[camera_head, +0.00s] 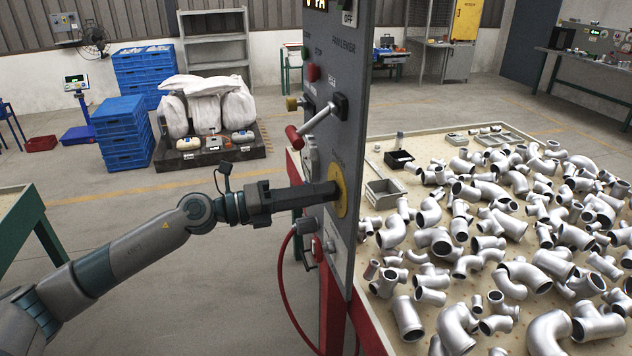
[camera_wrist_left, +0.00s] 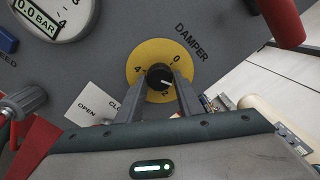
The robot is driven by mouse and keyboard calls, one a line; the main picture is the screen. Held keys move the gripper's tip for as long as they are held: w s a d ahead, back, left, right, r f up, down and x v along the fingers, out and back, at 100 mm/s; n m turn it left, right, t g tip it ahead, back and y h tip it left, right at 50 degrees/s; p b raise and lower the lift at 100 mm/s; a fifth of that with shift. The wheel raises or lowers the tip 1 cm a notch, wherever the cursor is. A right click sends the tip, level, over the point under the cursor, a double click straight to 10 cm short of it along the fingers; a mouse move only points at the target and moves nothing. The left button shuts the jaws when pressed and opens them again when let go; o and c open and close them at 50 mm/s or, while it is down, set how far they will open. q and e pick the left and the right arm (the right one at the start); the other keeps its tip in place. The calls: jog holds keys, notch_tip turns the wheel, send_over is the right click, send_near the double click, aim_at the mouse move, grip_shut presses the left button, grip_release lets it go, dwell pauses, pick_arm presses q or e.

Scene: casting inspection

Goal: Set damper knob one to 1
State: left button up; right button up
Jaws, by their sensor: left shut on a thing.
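The black damper knob (camera_wrist_left: 160,77) sits at the centre of a round yellow dial (camera_wrist_left: 140,62) on the grey panel, beside the word DAMPER. The figures 0, 2 and 4 show on the dial. A short pale mark shows on the knob face, but its exact setting is hard to read. My left gripper (camera_wrist_left: 167,86) is shut on the knob, with one finger on each side. In the head view my left gripper (camera_head: 334,188) reaches from the left to the yellow dial (camera_head: 341,191), and its fingers hide the knob. My right gripper is not in view.
The upright grey panel (camera_head: 352,100) carries a red-handled lever (camera_head: 318,118) above the dial and a valve (camera_head: 305,232) with a red hose below it. A gauge (camera_wrist_left: 55,12) is at the upper left of the wrist view. A table with many silver pipe fittings (camera_head: 480,240) stands to the right.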

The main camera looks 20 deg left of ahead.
pick_arm(q)
jog(key=shift+n+p, duration=0.45)
jog(key=shift+n, duration=0.15)
jog(key=o, duration=1.1)
jog(key=shift+c, duration=0.2)
